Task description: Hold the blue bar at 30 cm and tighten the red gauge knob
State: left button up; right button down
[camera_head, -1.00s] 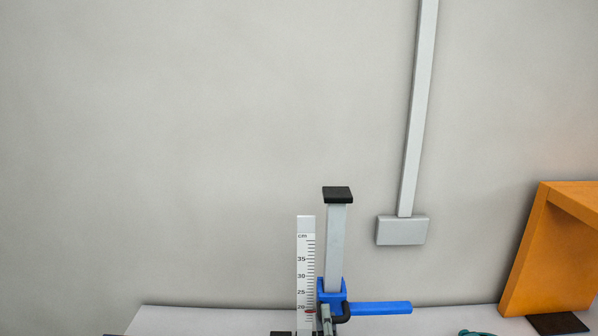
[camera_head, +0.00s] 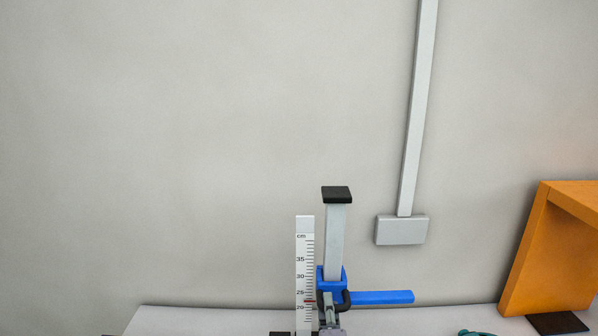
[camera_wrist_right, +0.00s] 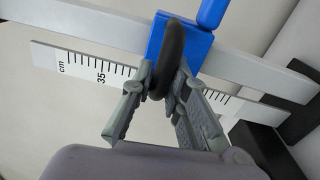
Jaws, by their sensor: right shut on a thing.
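The blue bar (camera_head: 382,297) sticks out to the right from a blue slider (camera_head: 331,275) on an upright grey post (camera_head: 334,240). A white cm scale (camera_head: 304,262) stands to the left of the post. A small red mark shows on the scale between 20 and 25; I cannot make out the red knob itself. My right gripper (camera_head: 329,308) is shut on the black loop handle (camera_head: 346,301) of the slider. In the right wrist view, the gripper (camera_wrist_right: 160,85) has its fingers on both sides of the handle (camera_wrist_right: 170,55). My left gripper is not in view.
A light table (camera_head: 220,319) runs along the wall. An orange open-sided box (camera_head: 528,250) stands at the right, with a dark mat (camera_head: 556,323) before it. A teal object (camera_head: 477,333) shows at the bottom edge. A grey wall box (camera_head: 402,230) hangs behind.

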jog(key=shift+w+a+r+m, duration=0.1)
jog(key=shift+r+m, duration=0.05)
jog(key=shift+r, duration=0.35)
jog(key=shift+w+a+r+m, duration=0.1)
jog(key=shift+r+m, duration=0.05)
jog(key=shift+r, duration=0.35)
jog(key=shift+s+d+r, duration=0.1)
jog(key=shift+s+r, duration=0.05)
jog(key=shift+r, duration=0.9)
jog(key=shift+s+r, duration=0.1)
jog(key=shift+r, duration=0.95)
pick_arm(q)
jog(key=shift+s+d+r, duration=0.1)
pick_arm(e)
jog(key=shift+r, duration=0.45)
